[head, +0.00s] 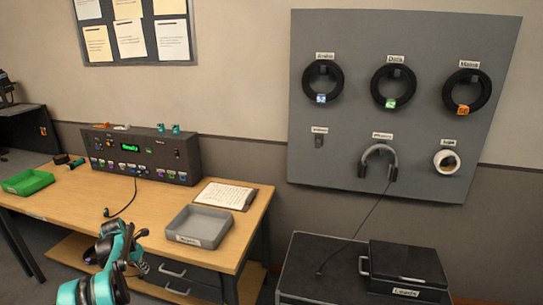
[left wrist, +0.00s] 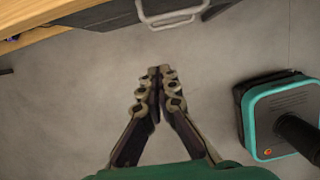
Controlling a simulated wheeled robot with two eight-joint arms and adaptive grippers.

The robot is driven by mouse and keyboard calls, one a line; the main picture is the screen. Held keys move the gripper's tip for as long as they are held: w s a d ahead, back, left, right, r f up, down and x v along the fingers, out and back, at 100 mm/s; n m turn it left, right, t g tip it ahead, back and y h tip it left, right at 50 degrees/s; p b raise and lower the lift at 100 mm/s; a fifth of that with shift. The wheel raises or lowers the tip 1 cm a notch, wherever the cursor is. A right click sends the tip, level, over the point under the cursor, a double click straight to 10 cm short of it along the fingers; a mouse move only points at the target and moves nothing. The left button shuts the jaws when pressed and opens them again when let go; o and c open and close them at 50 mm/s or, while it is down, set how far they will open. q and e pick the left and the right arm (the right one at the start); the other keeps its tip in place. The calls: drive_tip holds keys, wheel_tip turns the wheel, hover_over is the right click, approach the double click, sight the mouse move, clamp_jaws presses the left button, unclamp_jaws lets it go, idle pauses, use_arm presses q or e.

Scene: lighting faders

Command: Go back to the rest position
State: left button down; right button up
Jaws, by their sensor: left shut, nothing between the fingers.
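My left gripper (left wrist: 160,72) is shut and empty in the left wrist view. Its two fingertips meet over bare grey floor, just short of a drawer handle (left wrist: 172,12). In the head view my teal and black left arm (head: 115,245) stands in front of the near edge of the wooden desk (head: 75,205). My right gripper is in neither view.
A grey tray (head: 199,226), a green tray (head: 27,182) and a clipboard (head: 227,195) lie on the desk. Drawers (head: 172,272) sit under it. A black case (head: 404,267) rests on a dark cabinet at right. A grey pegboard (head: 340,130) holds cable coils and headphones.

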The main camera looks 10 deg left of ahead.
use_arm(q)
drive_tip(key=s+d+r+m+t, duration=0.1)
drive_tip(key=s+d+r+m, duration=0.3)
drive_tip(key=d+r+m, duration=0.8)
drive_tip(key=s+d+r+m+t, duration=0.1)
drive_tip(key=s+d+r+m, duration=0.55)
drive_tip(key=d, duration=0.85)
drive_tip(key=s+d+f+m+t, duration=0.1)
drive_tip(key=s+d+m+t, duration=0.1)
drive_tip(key=s+d+m, duration=1.4)
drive_tip(key=shift+s+d+f, duration=0.25)
drive_tip(key=shift+s, duration=0.45)
drive_tip(key=shift+m, duration=0.25)
